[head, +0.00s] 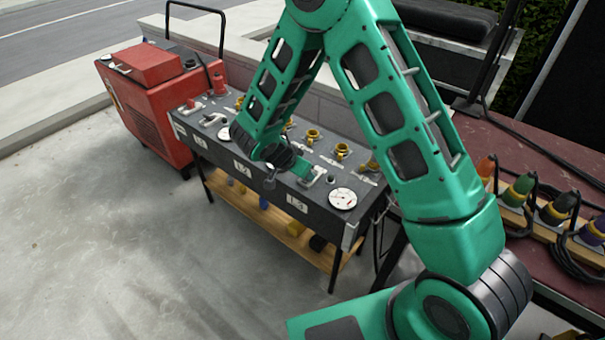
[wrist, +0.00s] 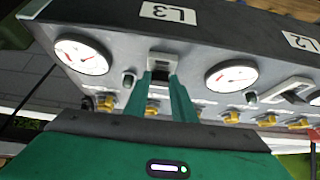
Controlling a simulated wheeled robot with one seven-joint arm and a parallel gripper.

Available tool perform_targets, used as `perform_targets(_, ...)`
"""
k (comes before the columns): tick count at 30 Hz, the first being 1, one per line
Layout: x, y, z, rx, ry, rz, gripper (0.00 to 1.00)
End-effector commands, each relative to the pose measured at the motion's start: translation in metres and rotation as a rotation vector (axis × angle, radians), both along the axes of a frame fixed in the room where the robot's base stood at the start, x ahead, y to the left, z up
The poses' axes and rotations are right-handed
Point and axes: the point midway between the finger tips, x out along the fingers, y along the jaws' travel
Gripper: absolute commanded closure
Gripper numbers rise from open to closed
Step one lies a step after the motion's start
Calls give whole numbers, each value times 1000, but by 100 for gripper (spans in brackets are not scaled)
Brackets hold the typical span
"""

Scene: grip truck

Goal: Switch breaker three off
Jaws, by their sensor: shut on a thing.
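The black breaker panel (head: 225,150) stands on a table frame, with labels L1, L2 and L3 along its front. Breaker three (head: 319,178) sits behind the L3 label, between two round gauges; its metal plate (wrist: 164,58) shows in the wrist view beside the L3 label (wrist: 168,13). My gripper (head: 308,172) reaches down to this breaker. In the wrist view my green gripper fingers (wrist: 161,84) are shut on its lever. The fingers hide most of the lever, so I cannot tell its position.
Gauges (wrist: 82,54) and (wrist: 231,76) flank the gripped breaker. Breaker two (wrist: 293,90) is to the right in the wrist view. Yellow connectors (head: 342,151) line the panel's back. A red machine (head: 150,95) stands left; coloured plugs (head: 518,190) are at right.

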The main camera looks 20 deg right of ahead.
Motion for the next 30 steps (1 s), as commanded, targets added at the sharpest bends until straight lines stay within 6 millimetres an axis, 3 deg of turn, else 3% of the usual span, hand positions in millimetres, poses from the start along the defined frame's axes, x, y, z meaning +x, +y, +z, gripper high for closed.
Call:
perform_targets(3,-1,1,-1,2,4,2,99)
perform_targets(4,-1,1,-1,2,4,2,72)
perform_targets(6,-1,1,-1,2,4,2,58)
perform_targets(17,-2,2,3,1,2,2,58)
perform_targets(30,-25,36,62,2,0,3,58)
